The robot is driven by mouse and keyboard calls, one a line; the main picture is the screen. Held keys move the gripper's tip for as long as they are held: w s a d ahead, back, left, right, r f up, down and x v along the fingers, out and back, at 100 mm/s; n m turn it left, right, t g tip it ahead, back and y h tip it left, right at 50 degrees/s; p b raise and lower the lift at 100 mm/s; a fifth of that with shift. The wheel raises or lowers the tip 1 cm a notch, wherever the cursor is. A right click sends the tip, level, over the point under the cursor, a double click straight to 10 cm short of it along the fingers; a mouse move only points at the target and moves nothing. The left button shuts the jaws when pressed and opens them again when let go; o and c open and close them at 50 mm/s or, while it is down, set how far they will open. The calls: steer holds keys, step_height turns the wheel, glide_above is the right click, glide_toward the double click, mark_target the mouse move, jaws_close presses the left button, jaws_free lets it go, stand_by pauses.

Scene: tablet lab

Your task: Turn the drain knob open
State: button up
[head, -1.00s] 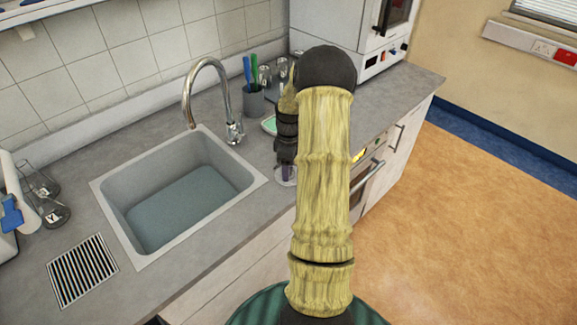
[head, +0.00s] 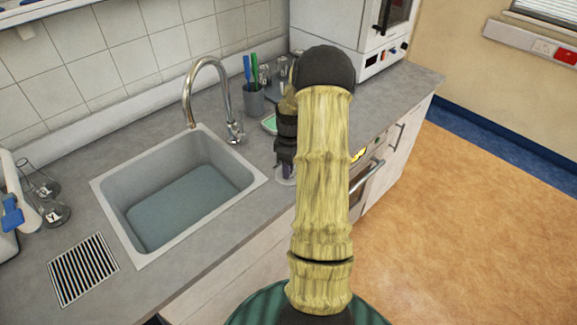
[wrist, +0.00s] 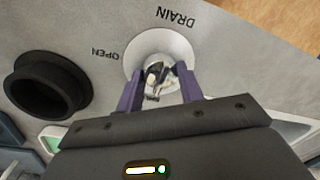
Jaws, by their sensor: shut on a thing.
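The drain knob (wrist: 155,78) shows in the wrist view as a small pale and metallic piece on a round white base (wrist: 172,43). The word DRAIN is printed on the counter beside the base, and OPEN lies to its left in that view. My gripper (wrist: 160,80) points down at the base, its two purple fingers on either side of the knob and shut on it. In the head view my gripper (head: 285,172) is at the counter's front, right of the sink; my arm hides part of it, and the knob is not clear there.
The sink (head: 260,182) holds water (head: 190,207). A tap (head: 234,130), a cup with pens (head: 254,102) and a green tray (head: 268,124) stand behind my gripper. In the wrist view, a black round flanged piece (wrist: 48,85) is close to the knob's left.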

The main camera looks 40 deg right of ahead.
steer(key=m, duration=0.4)
steer(key=shift+r, duration=0.1)
steer(key=m, duration=0.4)
steer(key=shift+m+t, duration=0.3)
steer(key=m, duration=0.4)
steer(key=shift+s+m, duration=0.1)
steer(key=shift+m, duration=0.2)
steer(key=m, duration=0.4)
steer(key=shift+p, duration=0.3)
steer(key=o, duration=1)
